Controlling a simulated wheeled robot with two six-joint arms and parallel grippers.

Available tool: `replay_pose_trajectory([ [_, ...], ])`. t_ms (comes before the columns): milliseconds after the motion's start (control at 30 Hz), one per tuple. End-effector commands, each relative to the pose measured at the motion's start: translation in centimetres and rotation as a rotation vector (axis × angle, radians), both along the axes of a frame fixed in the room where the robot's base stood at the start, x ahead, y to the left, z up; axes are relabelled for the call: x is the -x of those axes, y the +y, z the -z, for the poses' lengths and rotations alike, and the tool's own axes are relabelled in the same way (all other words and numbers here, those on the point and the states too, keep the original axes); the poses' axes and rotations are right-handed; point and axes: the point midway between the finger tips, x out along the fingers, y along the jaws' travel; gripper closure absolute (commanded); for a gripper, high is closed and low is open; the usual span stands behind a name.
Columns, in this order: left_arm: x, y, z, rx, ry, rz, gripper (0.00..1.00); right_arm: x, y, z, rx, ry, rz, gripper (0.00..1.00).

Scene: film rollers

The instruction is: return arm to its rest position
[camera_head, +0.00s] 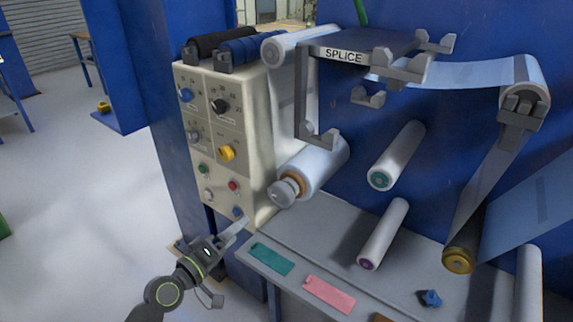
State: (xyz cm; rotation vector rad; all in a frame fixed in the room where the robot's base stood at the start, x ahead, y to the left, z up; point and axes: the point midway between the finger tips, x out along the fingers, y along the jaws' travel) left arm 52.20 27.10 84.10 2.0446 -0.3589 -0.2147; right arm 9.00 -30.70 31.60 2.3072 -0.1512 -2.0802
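My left arm comes in from the bottom left. Its gripper (236,232) is in front of the lower edge of the cream control panel (252,165), close to the panel's bottom buttons. The pale fingers point up and right, and I cannot tell whether they touch the panel. They look close together, but I cannot make out a gap between them or anything held. My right gripper is not in view.
A grey shelf (310,235) beside the panel holds a green tag (271,259), a pink tag (329,294) and a small blue part (430,298). White rollers (396,157) and the SPLICE frame (345,57) jut from the blue machine. Open floor (75,200) lies left.

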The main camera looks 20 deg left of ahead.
Motion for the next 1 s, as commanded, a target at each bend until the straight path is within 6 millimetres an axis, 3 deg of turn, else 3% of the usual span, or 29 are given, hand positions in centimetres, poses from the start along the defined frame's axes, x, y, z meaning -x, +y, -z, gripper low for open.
replay_pose_trajectory([
  [67, 0.0, 0.1, 0.2, -0.004, 0.004, -0.003, 0.07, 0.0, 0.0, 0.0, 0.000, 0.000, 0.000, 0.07],
  [167, -0.2, 0.8, 2.2, -0.036, 0.041, -0.030, 0.07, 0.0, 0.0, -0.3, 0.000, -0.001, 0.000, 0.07],
  [267, 0.0, 2.4, 6.9, -0.115, 0.130, -0.083, 0.07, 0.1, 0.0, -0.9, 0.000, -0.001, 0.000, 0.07],
  [333, 0.8, 3.7, 11.5, -0.201, 0.218, -0.123, 0.07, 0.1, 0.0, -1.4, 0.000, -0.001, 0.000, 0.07],
  [467, 4.2, 5.9, 20.7, -0.378, 0.404, -0.163, 0.07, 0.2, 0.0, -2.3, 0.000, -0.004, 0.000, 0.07],
  [567, 8.3, 7.0, 27.1, -0.514, 0.546, -0.155, 0.07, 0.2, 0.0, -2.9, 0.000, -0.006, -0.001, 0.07],
  [700, 15.8, 7.5, 34.9, -0.695, 0.739, -0.090, 0.07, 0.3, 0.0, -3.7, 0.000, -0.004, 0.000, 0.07],
  [767, 19.5, 7.4, 37.7, -0.768, 0.818, -0.044, 0.07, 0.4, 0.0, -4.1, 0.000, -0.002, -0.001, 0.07],
  [900, 28.8, 6.3, 42.7, -0.920, 0.984, 0.103, 0.07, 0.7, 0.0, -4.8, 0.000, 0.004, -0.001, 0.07],
  [1000, 34.8, 5.3, 44.9, -1.002, 1.069, 0.219, 0.07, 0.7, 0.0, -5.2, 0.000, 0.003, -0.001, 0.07],
])
